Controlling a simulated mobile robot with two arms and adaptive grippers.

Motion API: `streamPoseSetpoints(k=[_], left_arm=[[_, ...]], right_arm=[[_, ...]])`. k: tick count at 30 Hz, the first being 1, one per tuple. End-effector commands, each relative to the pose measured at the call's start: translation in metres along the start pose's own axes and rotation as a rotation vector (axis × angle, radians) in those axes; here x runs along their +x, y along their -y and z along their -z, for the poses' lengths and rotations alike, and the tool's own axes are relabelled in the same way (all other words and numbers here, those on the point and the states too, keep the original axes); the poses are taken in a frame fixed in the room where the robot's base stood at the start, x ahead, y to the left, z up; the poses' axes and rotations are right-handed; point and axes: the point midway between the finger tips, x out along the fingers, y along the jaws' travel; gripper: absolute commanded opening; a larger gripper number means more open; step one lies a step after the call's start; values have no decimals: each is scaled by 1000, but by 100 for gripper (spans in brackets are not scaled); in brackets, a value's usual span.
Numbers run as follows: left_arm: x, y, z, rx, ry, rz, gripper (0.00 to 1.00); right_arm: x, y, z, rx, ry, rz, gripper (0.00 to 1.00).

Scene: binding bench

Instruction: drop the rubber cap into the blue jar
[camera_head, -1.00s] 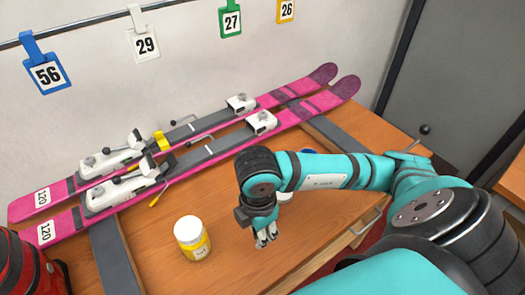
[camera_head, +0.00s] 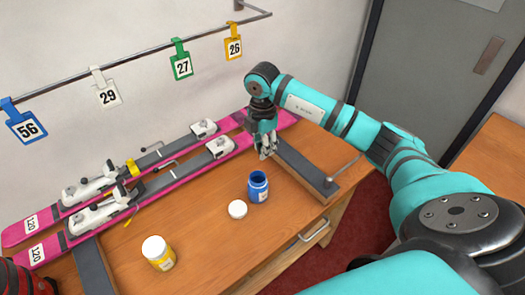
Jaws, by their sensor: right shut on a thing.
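The blue jar (camera_head: 258,188) stands upright on the wooden bench, its dark mouth open at the top. A round white lid (camera_head: 237,209) lies beside it. My right gripper (camera_head: 265,153) is above the bench, behind the blue jar, near the right end of the skis and the grey bar. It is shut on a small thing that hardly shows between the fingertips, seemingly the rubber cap. No cap shows elsewhere on the bench. My left gripper is not in view.
A yellow jar with a white lid (camera_head: 158,252) stands front left. Pink skis with bindings (camera_head: 100,203) lie along the back, across grey bars (camera_head: 305,170). Numbered tags hang from a rail (camera_head: 130,62). Bare bench (camera_head: 195,215) lies between the jars.

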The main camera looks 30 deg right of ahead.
Motion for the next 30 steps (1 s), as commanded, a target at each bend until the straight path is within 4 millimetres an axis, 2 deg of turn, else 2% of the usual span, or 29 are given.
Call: streamPoseSetpoints(k=[12,23,24,30], left_arm=[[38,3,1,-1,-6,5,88],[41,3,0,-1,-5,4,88],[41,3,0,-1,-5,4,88],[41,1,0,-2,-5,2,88]], right_arm=[[50,1,0,1,0,0,9],[55,0,0,1,0,0,9],[55,1,0,1,1,0,27],[55,1,0,1,1,0,52]])
